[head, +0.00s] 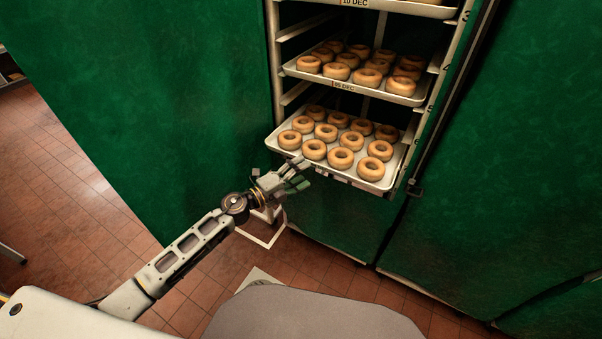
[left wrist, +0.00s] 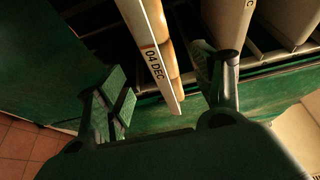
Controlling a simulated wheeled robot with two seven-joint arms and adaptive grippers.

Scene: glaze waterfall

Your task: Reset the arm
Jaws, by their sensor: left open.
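My left gripper (head: 300,174) is open at the front edge of the lower tray (head: 333,178), near its left corner. In the left wrist view the gripper's two fingers stand apart, with the tray's front edge (left wrist: 159,62), labelled "04 DEC", showing between them. I cannot tell whether either finger touches the tray. The tray holds rows of ring doughnuts (head: 341,158) and sticks out of the rack. My right gripper is not in view.
A tray labelled "05 DEC" (head: 344,86) with doughnuts sits above, and another labelled "10 DEC" (head: 355,3) higher up. Green panels (head: 165,110) flank the rack (head: 273,60). Open tiled floor (head: 60,190) lies to the left.

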